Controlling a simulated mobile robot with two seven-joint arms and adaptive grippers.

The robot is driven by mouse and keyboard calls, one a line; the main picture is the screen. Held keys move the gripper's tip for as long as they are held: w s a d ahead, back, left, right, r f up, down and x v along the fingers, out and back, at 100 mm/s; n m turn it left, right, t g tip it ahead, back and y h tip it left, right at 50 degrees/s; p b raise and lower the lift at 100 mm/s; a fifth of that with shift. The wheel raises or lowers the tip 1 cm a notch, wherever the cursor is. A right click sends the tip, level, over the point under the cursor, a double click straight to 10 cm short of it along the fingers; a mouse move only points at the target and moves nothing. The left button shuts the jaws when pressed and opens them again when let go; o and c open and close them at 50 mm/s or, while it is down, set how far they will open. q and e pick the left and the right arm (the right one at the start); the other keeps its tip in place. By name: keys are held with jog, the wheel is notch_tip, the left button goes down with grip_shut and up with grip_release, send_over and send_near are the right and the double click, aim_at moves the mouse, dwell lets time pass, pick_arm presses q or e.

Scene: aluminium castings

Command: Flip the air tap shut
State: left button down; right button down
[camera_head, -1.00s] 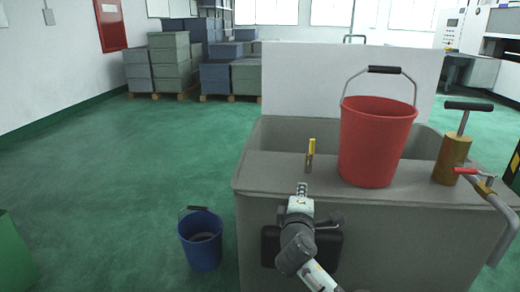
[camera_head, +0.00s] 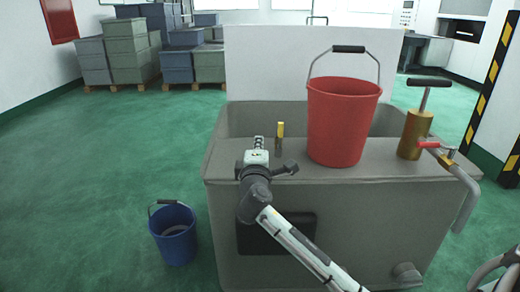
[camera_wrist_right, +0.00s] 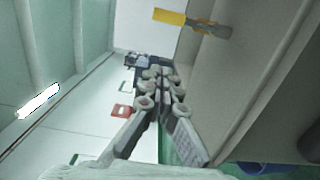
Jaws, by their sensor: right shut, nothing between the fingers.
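A tap with a red lever (camera_head: 428,145) sits on a bent grey pipe (camera_head: 466,200) at the right end of the grey tank (camera_head: 330,190). The lever lies roughly level, pointing left. A small upright piece with a yellow handle (camera_head: 280,130) stands on the tank's front ledge; it also shows in the right wrist view (camera_wrist_right: 170,17). I cannot tell which of the two is the air tap. My right gripper (camera_head: 258,142) is shut and empty, just left of the yellow-handled piece and apart from it. In the wrist view its fingers (camera_wrist_right: 157,80) converge. My left gripper is out of view.
A red bucket (camera_head: 340,125) stands on the ledge, right of the yellow-handled piece. A brass-coloured pump (camera_head: 415,135) with a T-handle stands beyond it. A blue bucket (camera_head: 174,238) is on the floor at left. Stacked crates (camera_head: 130,48) are at the back.

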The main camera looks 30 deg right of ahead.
aim_at(280, 138)
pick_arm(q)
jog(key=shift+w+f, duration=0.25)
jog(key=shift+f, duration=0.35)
pick_arm(e)
jog(key=w+d, duration=0.2)
jog(key=d, duration=0.4)
jog(key=shift+w+d, duration=0.2)
jog(key=shift+w, duration=0.05)
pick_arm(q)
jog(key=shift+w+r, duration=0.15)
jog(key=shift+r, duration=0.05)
pick_arm(e)
jog(key=shift+s+d+m, duration=0.1)
jog(key=shift+d+m, duration=0.1)
jog(key=shift+m, duration=0.2)
